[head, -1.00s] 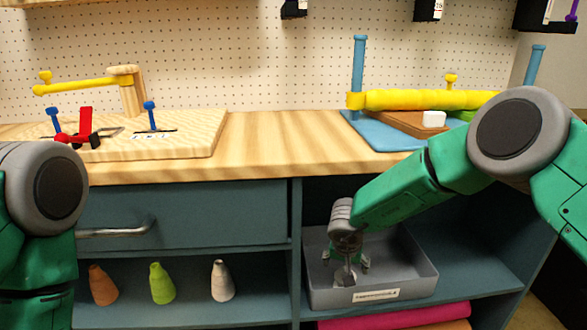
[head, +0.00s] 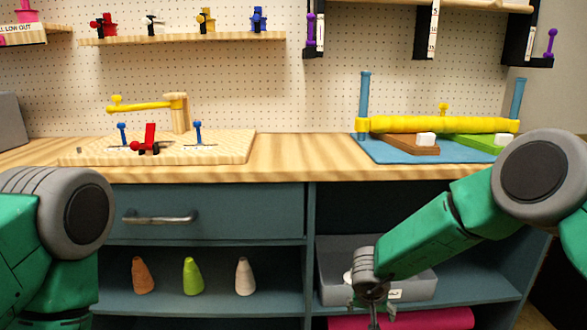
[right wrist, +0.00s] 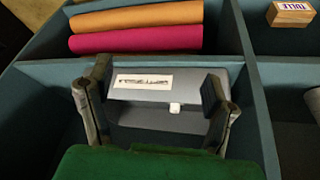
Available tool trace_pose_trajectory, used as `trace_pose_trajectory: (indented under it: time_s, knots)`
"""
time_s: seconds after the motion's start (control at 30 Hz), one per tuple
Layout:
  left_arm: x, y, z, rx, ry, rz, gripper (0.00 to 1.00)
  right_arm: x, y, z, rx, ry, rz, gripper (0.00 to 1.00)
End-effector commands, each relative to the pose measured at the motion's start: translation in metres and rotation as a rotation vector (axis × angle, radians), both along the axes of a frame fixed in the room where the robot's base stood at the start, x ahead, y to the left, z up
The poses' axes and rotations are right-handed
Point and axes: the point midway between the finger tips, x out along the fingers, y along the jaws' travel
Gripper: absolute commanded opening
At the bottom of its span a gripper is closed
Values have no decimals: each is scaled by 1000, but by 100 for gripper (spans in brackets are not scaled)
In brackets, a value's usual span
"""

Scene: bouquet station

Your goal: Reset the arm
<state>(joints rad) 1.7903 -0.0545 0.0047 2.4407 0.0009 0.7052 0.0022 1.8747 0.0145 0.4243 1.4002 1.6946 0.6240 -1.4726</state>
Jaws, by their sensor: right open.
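My right arm (head: 440,225) reaches down from the right in the head view. Its gripper (head: 374,318) is low in front of the grey bin (head: 418,285), partly cut off by the lower edge. In the right wrist view the two dark fingers (right wrist: 157,85) are spread apart with nothing held between them. The bin's labelled front (right wrist: 185,93) shows beyond and between them.
The bin stands on the right shelf of the teal cabinet, above a magenta roll (head: 430,318). Three cones stand on the left shelf, with a green one (head: 192,276) in the middle. The wooden worktop (head: 300,160) holds a clamp board (head: 230,150) and a blue-yellow fixture (head: 435,126).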

Motion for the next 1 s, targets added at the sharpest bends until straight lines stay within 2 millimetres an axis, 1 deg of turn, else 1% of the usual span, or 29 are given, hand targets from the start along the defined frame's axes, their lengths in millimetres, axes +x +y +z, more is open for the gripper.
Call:
trace_pose_trajectory:
  time_s: [0.03,0.17,0.27,0.37,0.47,0.57,0.6,0.67,0.7,0.77,0.8,0.9,1.0]
  knots:
    - [0,0,4,0,0,0,75,-9,-4,-3,-19,7,10,75]
    - [0,0,10,0,0,0,75,-29,-16,-10,-66,10,34,75]
    - [0,0,17,0,1,0,75,-48,-27,-17,-103,13,60,75]
    - [0,0,25,0,1,0,75,-72,-38,-23,-138,18,95,75]
    - [0,0,34,0,1,0,75,-103,-51,-28,-168,27,142,75]
    - [0,0,48,0,1,0,75,-148,-67,-32,-184,47,208,75]
    - [0,0,54,0,1,0,75,-170,-72,-31,-181,59,239,75]
    - [0,0,63,0,1,0,75,-206,-80,-29,-162,84,286,75]
    - [0,0,69,0,1,0,75,-232,-84,-26,-141,106,312,75]
    - [0,0,77,0,1,0,75,-270,-89,-20,-101,145,345,75]
    - [0,0,82,0,1,0,75,-294,-91,-15,-70,173,363,75]
    - [0,0,92,0,1,0,75,-349,-94,0,7,246,385,75]
    - [0,0,97,0,1,0,75,-386,-94,12,67,303,386,75]
